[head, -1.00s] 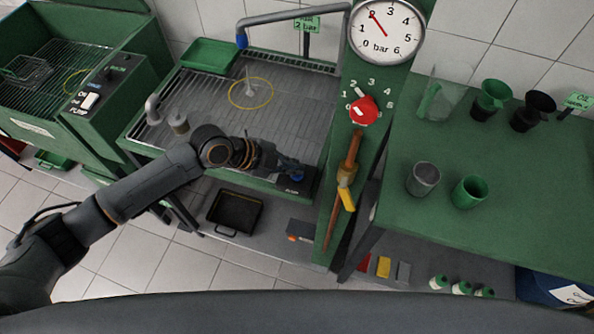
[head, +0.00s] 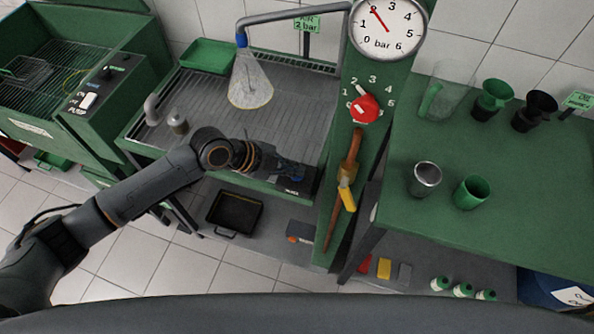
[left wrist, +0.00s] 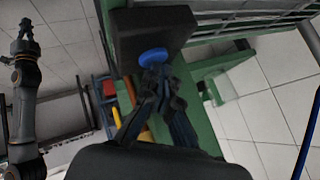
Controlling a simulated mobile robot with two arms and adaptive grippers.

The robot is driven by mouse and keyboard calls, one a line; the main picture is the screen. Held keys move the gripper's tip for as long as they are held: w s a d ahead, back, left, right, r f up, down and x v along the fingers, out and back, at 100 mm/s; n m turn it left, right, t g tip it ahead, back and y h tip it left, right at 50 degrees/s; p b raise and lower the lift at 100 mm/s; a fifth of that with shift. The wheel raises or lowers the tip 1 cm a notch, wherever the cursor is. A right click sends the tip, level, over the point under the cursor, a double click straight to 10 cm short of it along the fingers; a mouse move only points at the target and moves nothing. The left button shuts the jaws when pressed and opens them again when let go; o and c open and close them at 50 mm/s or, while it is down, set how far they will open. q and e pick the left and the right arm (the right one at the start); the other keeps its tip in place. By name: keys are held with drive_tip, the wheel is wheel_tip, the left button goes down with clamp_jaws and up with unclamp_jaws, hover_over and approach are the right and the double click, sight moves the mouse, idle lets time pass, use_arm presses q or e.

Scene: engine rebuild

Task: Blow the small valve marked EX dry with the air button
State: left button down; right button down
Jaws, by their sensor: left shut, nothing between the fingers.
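A pale, see-through cone of air (head: 250,82) spreads down from the blue-tipped nozzle (head: 241,40) onto the grated bench. The yellow ring and the small valve under it are veiled, and no EX mark is legible. My left gripper (head: 298,176) is shut and empty at the dark button box (head: 300,187) on the bench's front edge. In the left wrist view its closed fingertips (left wrist: 158,76) are at the blue button (left wrist: 152,57), apparently touching it. In that view an arm that looks like my right one ends in a gripper (left wrist: 24,28), too small to read.
The gauge (head: 387,28) needle points near 2 bar. A black tray (head: 234,212) lies below. Cups stand on the right-hand table (head: 500,150).

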use_arm(q)
drive_tip(key=shift+r+p, duration=0.7)
drive_tip(key=shift+r, duration=0.25)
drive_tip(key=shift+r+p, duration=1.9)
drive_tip(key=shift+r, duration=0.65)
idle(1.6)
